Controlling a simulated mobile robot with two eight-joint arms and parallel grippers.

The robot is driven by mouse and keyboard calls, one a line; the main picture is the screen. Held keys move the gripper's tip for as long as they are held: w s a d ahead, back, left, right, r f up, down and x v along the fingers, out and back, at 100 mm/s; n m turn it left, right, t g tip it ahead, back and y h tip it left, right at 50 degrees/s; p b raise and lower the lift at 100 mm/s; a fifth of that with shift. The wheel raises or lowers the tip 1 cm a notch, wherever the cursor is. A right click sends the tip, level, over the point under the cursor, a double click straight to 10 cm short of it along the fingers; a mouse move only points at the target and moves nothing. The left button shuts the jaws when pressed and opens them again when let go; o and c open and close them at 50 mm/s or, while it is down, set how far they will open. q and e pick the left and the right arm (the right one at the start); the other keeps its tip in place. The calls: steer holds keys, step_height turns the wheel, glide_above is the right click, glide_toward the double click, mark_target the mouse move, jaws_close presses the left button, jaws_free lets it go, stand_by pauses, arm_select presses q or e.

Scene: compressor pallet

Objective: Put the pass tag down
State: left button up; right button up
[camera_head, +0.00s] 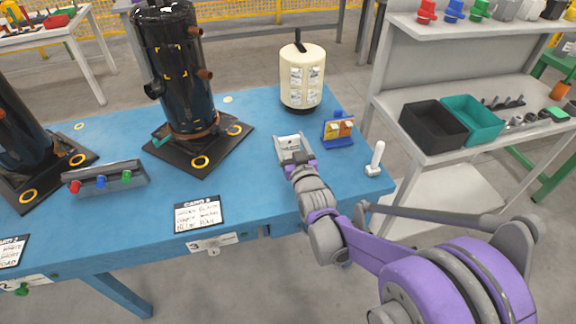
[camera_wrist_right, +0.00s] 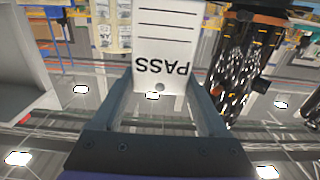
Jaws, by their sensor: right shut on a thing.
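My right gripper (camera_head: 292,146) is above the blue table, near its right part, between the black compressor and a small blue holder. It is shut on the pass tag (camera_head: 290,141), which shows as a small pale piece at the fingertips. In the right wrist view, the white tag (camera_wrist_right: 168,40) reads PASS upside down, with ruled lines and a small hole near the gripper. Its lower edge lies between the two fingers (camera_wrist_right: 160,92). The head view does not show clearly whether the tag touches the table. My left gripper is not in view.
The blue table (camera_head: 265,115) holds a black compressor (camera_head: 180,75), a cream canister (camera_head: 301,80), the blue holder (camera_head: 338,132) with yellow and orange pieces, a white peg (camera_head: 376,160), a rack of coloured knobs (camera_head: 105,178) and a written card (camera_head: 198,213). Bare tabletop lies left of my gripper.

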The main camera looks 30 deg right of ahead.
mark_target(289, 154)
step_height(289, 154, down, 4)
steer(key=shift+s+a+f+b, duration=0.15)
steer(key=shift+f+b, duration=0.1)
steer(key=shift+b, duration=0.4)
steer(key=shift+f+b, duration=0.65)
steer(key=shift+f, duration=1.35)
steer(key=shift+f, duration=0.25)
steer(key=o, duration=1.2)
steer(key=shift+o, duration=0.2)
steer(key=shift+r, duration=0.15)
